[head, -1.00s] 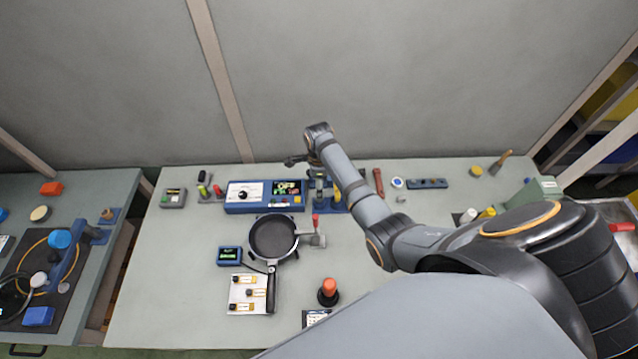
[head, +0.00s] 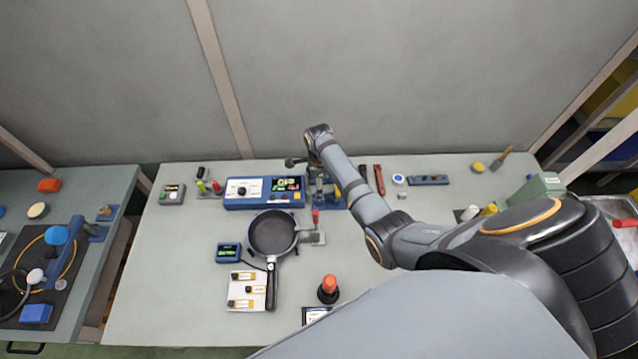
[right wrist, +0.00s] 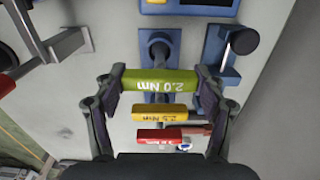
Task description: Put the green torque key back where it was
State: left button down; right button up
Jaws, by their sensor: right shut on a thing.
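The green torque key (right wrist: 160,81), marked 2.0 Nm, lies crosswise between the fingers of my right gripper (right wrist: 159,88) in the right wrist view. The gripper is shut on it. Beyond it, a yellow key (right wrist: 160,112) marked 2.5 Nm and a red key (right wrist: 158,136) lie roughly parallel. A blue stand (right wrist: 159,40) is behind the green key; I cannot tell whether the key touches it. In the head view the blue stand (head: 318,190) is partly covered by my right arm, and the green key cannot be made out. My left gripper is not in view.
A blue control box (head: 263,192) stands left of the stand. A pan (head: 272,232) and an orange-topped button (head: 328,288) are nearer. A dark red handle (head: 379,180) lies to the right. A black knob (right wrist: 244,41) stands close to the gripper.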

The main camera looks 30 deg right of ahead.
jog(key=shift+f, duration=0.55)
jog(key=o, duration=1.4)
jog(key=shift+c, duration=0.2)
jog(key=shift+r, duration=0.1)
notch_tip(320, 180, up, 12)
